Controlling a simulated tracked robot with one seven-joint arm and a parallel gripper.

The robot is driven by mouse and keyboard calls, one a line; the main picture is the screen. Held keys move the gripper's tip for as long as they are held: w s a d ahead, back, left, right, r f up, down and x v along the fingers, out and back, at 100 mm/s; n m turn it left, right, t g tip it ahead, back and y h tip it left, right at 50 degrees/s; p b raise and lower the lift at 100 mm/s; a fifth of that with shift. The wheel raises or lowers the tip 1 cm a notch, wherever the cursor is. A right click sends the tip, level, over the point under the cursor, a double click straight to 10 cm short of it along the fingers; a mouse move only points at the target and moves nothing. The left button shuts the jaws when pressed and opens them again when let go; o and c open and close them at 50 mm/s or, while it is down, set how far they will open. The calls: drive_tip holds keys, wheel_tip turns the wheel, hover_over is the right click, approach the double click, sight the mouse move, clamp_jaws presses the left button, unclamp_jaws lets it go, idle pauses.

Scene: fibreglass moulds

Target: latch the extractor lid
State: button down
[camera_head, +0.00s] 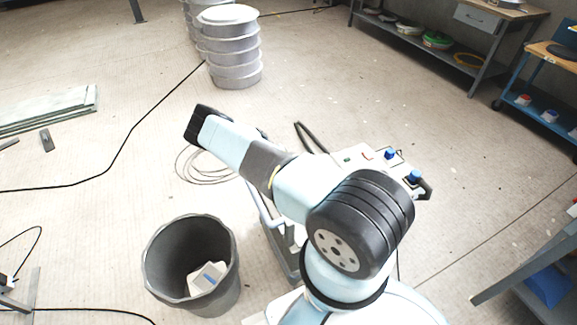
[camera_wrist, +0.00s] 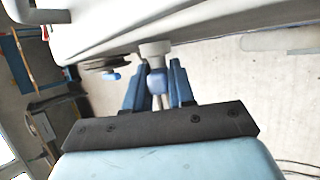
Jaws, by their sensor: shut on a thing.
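The extractor (camera_head: 352,160) is a pale, boxy machine in the middle of the head view, partly hidden behind my arm. Two blue knobs show on its right side, one farther (camera_head: 390,154) and one nearer (camera_head: 414,176). In the wrist view its pale body (camera_wrist: 130,25) fills the top. My gripper (camera_wrist: 158,80) has its two blue fingers on either side of a blue latch knob (camera_wrist: 157,84) under a grey round cap (camera_wrist: 155,49), shut on it. Another blue knob (camera_wrist: 111,76) shows to the left, apart from the fingers. I cannot tell whether the lid is latched.
A grey bin (camera_head: 160,280) with a pale box inside stands at the front left. A black cable (camera_head: 135,130) crosses the floor. A stack of grey round moulds (camera_head: 232,62) stands at the back. Workbenches (camera_head: 485,75) line the right. Open floor lies between.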

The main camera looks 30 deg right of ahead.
drive_tip(key=shift+a+f+h, duration=0.2)
drive_tip(key=shift+a+h, duration=0.05)
drive_tip(key=shift+h, duration=0.25)
drive_tip(key=shift+m+h, duration=0.4)
drive_tip(key=shift+h, duration=0.4)
drive_tip(key=c, duration=1)
unclamp_jaws()
drive_tip(key=shift+c, duration=0.2)
drive_tip(key=shift+d, duration=0.1)
drive_tip(key=v, duration=1.3)
drive_tip(key=shift+w+a, duration=0.25)
drive_tip(key=shift+a, duration=0.05)
drive_tip(key=shift+r, duration=0.1)
